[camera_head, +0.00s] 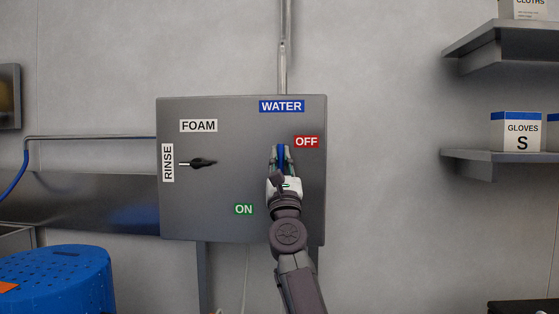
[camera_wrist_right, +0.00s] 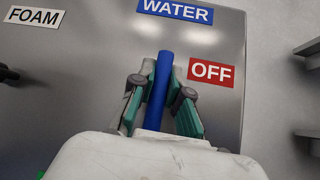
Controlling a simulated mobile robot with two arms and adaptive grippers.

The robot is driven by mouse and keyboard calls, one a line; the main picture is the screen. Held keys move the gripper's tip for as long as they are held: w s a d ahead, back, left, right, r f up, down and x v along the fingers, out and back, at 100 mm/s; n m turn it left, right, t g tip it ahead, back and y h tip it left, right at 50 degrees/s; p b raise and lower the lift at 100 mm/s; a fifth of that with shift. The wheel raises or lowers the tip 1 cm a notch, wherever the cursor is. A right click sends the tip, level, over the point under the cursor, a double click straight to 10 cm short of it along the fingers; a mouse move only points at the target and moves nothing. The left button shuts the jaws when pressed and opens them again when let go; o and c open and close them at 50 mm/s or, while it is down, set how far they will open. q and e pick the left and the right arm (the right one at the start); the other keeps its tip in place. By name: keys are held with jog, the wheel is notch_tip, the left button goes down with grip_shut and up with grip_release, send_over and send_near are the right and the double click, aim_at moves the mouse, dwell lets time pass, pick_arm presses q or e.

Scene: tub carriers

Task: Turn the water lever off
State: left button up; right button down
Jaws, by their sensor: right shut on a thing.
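The blue water lever (camera_head: 281,152) is on the grey control panel (camera_head: 225,225), below the blue WATER label (camera_head: 281,106). In the right wrist view the lever (camera_wrist_right: 160,80) points up, slightly tilted to the right, left of the red OFF label (camera_wrist_right: 211,72). My right gripper (camera_head: 281,155) is shut on the lever, with a green-padded finger on each side of it (camera_wrist_right: 161,95). The green ON label (camera_head: 243,209) is at the lower left of the gripper. The lever's lower end is hidden by my gripper. My left gripper is not in view.
A black selector knob (camera_head: 202,162) sits on the panel's left between the FOAM (camera_head: 198,126) and RINSE (camera_head: 168,162) labels. A blue tub (camera_head: 60,280) stands at lower left. Shelves with a GLOVES box (camera_head: 522,132) are at right. The wall between panel and shelves is clear.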

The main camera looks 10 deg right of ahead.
jog(key=shift+f, duration=0.1)
jog(key=c, duration=1.1)
grip_release()
jog(key=shift+c, duration=0.2)
jog(key=v, duration=0.7)
jog(key=shift+s+f, duration=0.15)
jog(key=shift+s, duration=0.05)
